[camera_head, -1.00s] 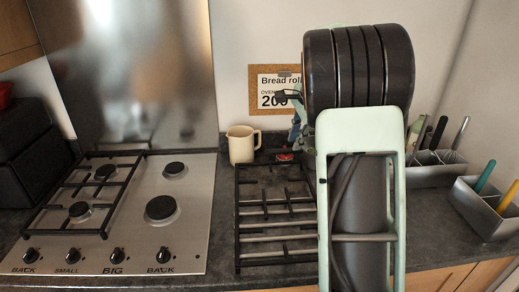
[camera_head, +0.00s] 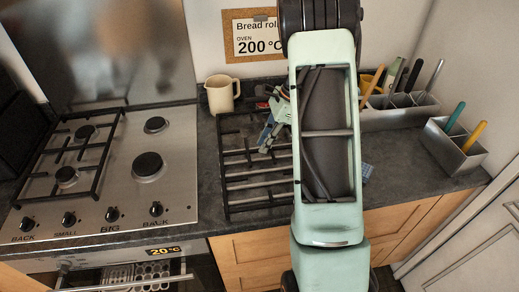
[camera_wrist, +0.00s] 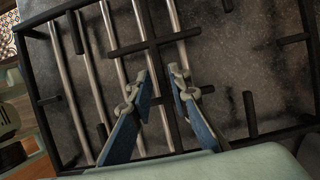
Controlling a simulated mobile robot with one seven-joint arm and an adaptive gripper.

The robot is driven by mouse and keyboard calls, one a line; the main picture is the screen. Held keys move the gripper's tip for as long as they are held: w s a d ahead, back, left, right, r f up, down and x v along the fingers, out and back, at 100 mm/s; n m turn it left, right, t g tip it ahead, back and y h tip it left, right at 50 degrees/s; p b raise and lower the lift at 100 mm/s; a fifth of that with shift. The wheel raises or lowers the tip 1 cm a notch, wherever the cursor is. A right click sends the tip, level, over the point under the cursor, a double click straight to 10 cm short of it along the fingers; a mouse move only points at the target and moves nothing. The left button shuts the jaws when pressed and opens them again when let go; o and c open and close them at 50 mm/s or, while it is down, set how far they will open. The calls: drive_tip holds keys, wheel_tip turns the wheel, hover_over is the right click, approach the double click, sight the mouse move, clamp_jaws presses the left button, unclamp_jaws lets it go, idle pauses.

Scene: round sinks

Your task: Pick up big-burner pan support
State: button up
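The pan support (camera_head: 238,177) is a black metal grate lying on the dark countertop to the right of the hob; my arm hides its right part in the head view. In the wrist view its bars (camera_wrist: 150,43) fill much of the picture. My gripper (camera_wrist: 158,78) is open, with its two blue fingers apart and pointing at a crossing of bars. The fingertips look close to the grate; I cannot tell whether they touch it. In the head view my gripper (camera_head: 268,135) is over the grate's middle, partly hidden by my arm.
The steel hob (camera_head: 150,205) stands on the left with another black pan support (camera_head: 103,160) over its left burners. A cream mug (camera_head: 220,95) is behind the grate. Metal holders with utensils (camera_head: 455,150) stand at the right. A drawer or door front is at the far right.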

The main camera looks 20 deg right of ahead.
drive_tip(key=shift+x, duration=1.4)
drive_tip(key=shift+c, duration=0.5)
clamp_jaws()
drive_tip(key=shift+w+d+r, duration=0.1)
drive_tip(key=shift+r, duration=0.15)
